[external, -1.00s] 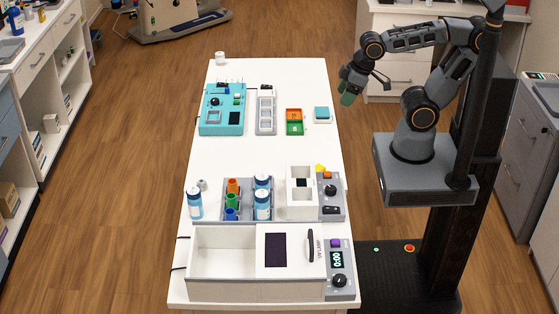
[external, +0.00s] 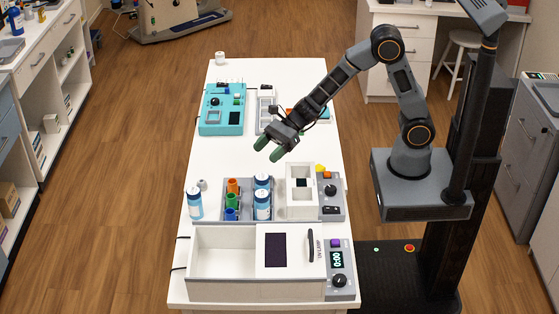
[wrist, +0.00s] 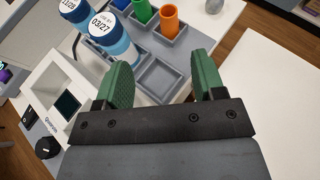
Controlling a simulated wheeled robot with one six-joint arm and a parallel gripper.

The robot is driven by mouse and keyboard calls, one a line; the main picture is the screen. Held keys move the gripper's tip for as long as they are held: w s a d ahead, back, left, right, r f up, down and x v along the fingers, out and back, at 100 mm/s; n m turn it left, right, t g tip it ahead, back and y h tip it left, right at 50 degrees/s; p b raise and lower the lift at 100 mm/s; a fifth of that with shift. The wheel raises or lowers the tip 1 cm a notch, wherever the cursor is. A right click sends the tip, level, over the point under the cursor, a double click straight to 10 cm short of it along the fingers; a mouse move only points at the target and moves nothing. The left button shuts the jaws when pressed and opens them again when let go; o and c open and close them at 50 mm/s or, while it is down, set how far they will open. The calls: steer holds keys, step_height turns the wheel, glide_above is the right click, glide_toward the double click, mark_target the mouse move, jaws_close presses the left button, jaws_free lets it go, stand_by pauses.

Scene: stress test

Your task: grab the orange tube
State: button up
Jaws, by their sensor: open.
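The orange tube (external: 232,186) stands upright in the grey rack (external: 222,217), at the back of a row with a green tube (external: 231,200) and a blue tube (external: 231,214). In the wrist view the orange tube (wrist: 170,22) shows at the top, beyond my fingers. My gripper (external: 268,150) has green finger pads and is open and empty. It is above the table, behind and to the right of the tube in the external view, apart from it. In the wrist view my gripper (wrist: 165,75) frames an empty rack slot between its fingers.
Blue-and-white bottles (external: 262,205) stand in the rack just right of the tubes; another bottle (external: 195,204) stands at its left. A white device (external: 301,207) is right of the rack. A white box (external: 222,262) lies in front. The table's middle (external: 225,155) is clear.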

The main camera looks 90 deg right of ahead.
steer(key=m, duration=0.1)
glide_toward(232, 183)
steer(key=shift+h, duration=0.3)
steer(key=a, duration=0.1)
steer(key=w+a, duration=0.2)
steer(key=shift+w+a+f+p, duration=0.2)
steer(key=shift+f+p, duration=0.1)
steer(key=shift+p, duration=0.1)
steer(key=shift+p+x, duration=0.9)
steer(key=shift+x, duration=2.2)
steer(key=shift+a+r, duration=0.1)
steer(key=shift+r, duration=0.1)
steer(key=shift+c, duration=0.4)
steer(key=shift+t, duration=0.3)
steer(key=c, duration=0.9)
